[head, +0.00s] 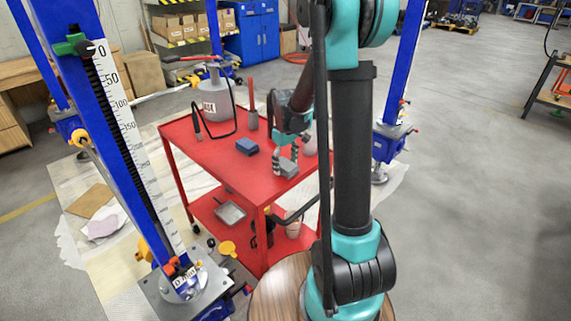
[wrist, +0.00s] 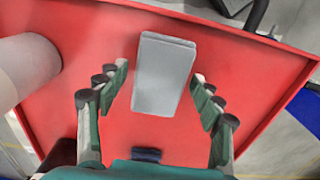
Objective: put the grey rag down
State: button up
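The grey rag (head: 288,168) looks like a folded, flat-sided block and lies on the red cart top near its front edge. In the wrist view the rag (wrist: 163,74) sits between the two fingers of my gripper (wrist: 161,84), with red surface showing on both sides of it. My gripper (head: 285,158) is open and low over the cart top, its fingers beside the rag. No firm contact with the rag shows.
The red cart (head: 190,142) also bears a blue block (head: 247,146), a grey canister (head: 214,98) and a pale cylinder (head: 310,140), which is close to my gripper. Blue lift posts (head: 62,45) stand around the cart. The cart's left front area is clear.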

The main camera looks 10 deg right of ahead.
aim_at(288, 163)
dwell(0.4)
notch_tip(288, 163, up, 17)
jog(key=s+d+f+m+t, duration=0.2)
jog(key=s+f+m, duration=0.1)
jog(key=s+f, duration=0.5)
jog(key=s+d+f+m+t, duration=0.2)
jog(key=s+f+m, duration=0.2)
jog(key=s, duration=1)
notch_tip(288, 163, down, 4)
jog(key=shift+r, duration=0.15)
